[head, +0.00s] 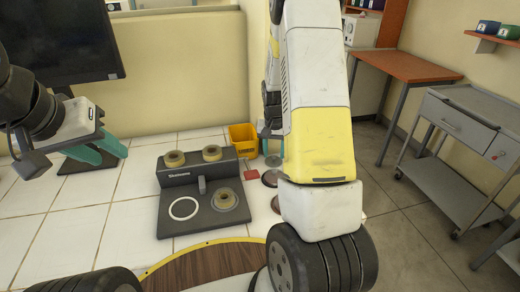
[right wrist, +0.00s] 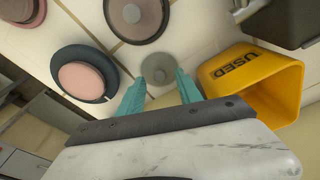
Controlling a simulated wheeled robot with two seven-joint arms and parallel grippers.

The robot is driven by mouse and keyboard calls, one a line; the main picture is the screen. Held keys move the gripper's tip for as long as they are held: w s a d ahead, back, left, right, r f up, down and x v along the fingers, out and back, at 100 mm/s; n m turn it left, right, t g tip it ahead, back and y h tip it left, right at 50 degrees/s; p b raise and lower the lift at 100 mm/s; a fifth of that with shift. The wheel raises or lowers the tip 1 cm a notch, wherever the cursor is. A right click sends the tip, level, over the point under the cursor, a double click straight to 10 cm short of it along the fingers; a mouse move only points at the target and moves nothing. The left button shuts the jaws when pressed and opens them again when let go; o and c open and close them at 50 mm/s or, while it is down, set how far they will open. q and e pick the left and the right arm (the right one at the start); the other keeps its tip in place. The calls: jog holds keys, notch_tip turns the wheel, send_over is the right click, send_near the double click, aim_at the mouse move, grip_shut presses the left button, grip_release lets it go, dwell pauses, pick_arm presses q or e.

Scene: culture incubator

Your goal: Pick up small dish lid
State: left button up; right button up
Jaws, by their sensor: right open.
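A small grey round disc (right wrist: 157,66), which looks like the small dish lid, lies flat on the white tiled surface in the right wrist view. My right gripper (right wrist: 160,88) is open and empty, with its teal fingertips on either side of the disc's near edge. I cannot tell the height of the fingers above it. In the head view my right arm hides most of that gripper, and a small disc (head: 273,160) shows beside the arm. My left gripper (head: 108,152) is at the far left above the tiles, its teal fingers apart and empty.
A yellow bin marked USED (right wrist: 255,82) stands close right of the fingers. A pink-topped dish (right wrist: 82,77) and a brown dish (right wrist: 137,18) lie nearby.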

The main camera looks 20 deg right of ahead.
jog(key=shift+w+f, duration=0.1)
jog(key=shift+f, duration=0.65)
grip_shut()
jog(key=shift+r, duration=0.1)
